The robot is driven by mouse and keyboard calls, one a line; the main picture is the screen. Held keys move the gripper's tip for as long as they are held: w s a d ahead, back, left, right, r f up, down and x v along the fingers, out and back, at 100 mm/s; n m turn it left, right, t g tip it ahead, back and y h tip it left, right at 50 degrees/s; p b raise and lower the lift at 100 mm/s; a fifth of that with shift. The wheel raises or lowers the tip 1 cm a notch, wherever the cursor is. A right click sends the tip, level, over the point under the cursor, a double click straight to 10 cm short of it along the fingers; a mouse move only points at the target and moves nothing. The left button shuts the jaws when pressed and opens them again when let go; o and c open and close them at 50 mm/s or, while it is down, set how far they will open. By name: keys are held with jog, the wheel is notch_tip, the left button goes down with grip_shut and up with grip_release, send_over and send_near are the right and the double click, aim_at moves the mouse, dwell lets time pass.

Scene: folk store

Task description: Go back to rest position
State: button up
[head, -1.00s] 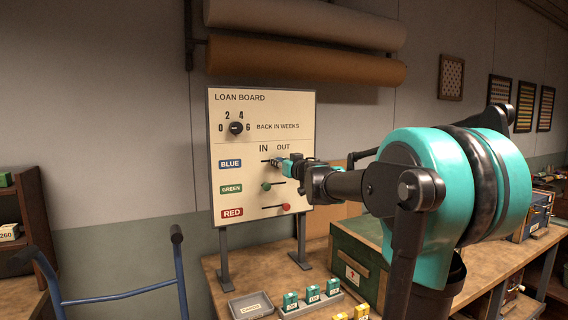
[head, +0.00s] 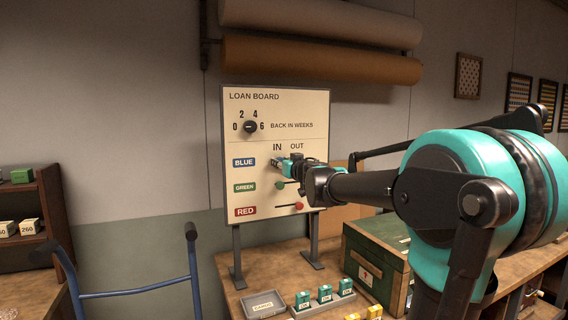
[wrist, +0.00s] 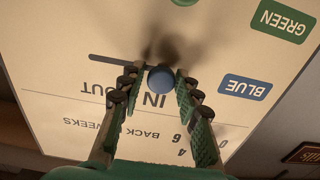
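My gripper (head: 277,163) is at the loan board (head: 240,112), at the blue row's slider, below the word IN. In the wrist view, my gripper (wrist: 159,76) has its two fingers apart on either side of the round blue knob (wrist: 161,79). Narrow gaps show beside the knob, so it does not look clamped. The knob is at the IN end of its dark slot (wrist: 108,60), which runs towards OUT. In the head view, my gripper hides the blue knob.
The green knob (head: 281,185) is at the IN side and the red knob (head: 299,206) at the OUT side. The bench below holds a grey tray (head: 250,312), small teal boxes (head: 325,293) and a green chest (head: 363,243). A blue hand truck (head: 130,292) stands at left.

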jog(key=o, duration=0.5)
jog(key=shift+c, duration=0.2)
jog(key=v, duration=0.9)
dwell(0.5)
jog(key=shift+s, duration=0.1)
